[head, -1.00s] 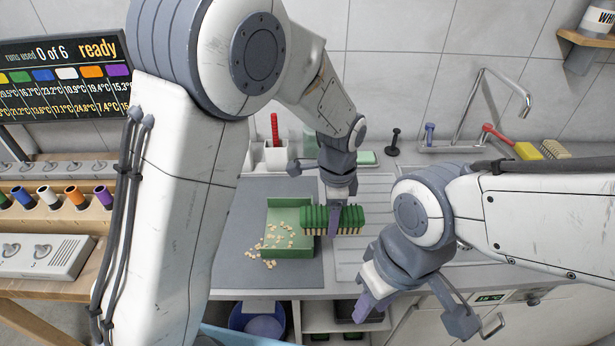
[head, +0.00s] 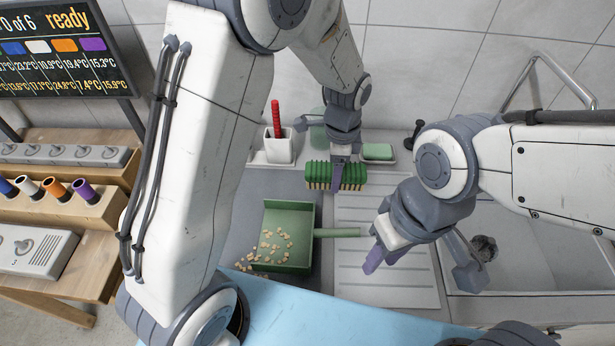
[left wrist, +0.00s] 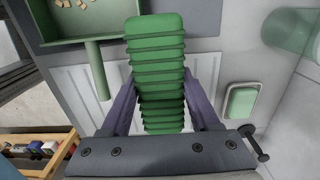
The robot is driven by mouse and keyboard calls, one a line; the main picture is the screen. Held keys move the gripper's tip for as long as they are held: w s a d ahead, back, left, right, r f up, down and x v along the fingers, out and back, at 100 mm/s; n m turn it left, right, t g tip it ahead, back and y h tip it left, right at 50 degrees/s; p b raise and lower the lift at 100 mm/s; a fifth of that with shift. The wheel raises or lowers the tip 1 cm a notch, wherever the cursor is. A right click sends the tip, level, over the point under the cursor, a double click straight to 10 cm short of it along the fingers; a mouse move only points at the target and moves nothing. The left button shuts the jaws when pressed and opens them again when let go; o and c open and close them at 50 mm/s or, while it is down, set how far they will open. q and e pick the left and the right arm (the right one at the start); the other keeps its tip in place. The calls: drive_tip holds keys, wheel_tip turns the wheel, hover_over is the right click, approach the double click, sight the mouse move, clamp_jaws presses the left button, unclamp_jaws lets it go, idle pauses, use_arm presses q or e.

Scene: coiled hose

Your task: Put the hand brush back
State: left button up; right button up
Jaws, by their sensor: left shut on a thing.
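The green hand brush (head: 318,174) has pale bristles and is held up by my left gripper (head: 338,180) over the back of the counter. In the left wrist view the brush's ridged green back (left wrist: 157,80) lies between both fingers of my left gripper (left wrist: 160,98), which are shut on it. A green dustpan (head: 268,238) with several pale pellets lies on the grey mat, its handle pointing right. My right gripper (head: 385,260) is empty over the ribbed drainer, its fingers apart.
A white holder (head: 279,147) with a red-handled tool stands at the back wall. A green soap block (head: 377,152) lies in a dish beside it. The sink (head: 530,250) is at right. A wooden rack (head: 60,215) with coloured tubes stands at left. The ribbed drainer (head: 385,290) is mostly clear.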

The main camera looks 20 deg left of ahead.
use_arm(q)
drive_tip(key=w+a+f, duration=0.1)
drive_tip(key=a, duration=0.1)
drive_tip(key=w+a+f+p, duration=0.1)
drive_tip(key=a+f, duration=0.1)
drive_tip(key=a, duration=0.1)
drive_tip(key=w+a+f+p, duration=0.1)
drive_tip(key=a+f, duration=0.1)
drive_tip(key=shift+w+a+f, duration=0.1)
drive_tip(key=shift+w+a, duration=0.25)
wheel_tip(320, 180, down, 3)
drive_tip(key=shift+f+p, duration=0.1)
drive_tip(key=shift+p, duration=0.5)
drive_tip(key=shift+f, duration=0.4)
drive_tip(key=shift+f, duration=0.1)
drive_tip(key=o, duration=1.3)
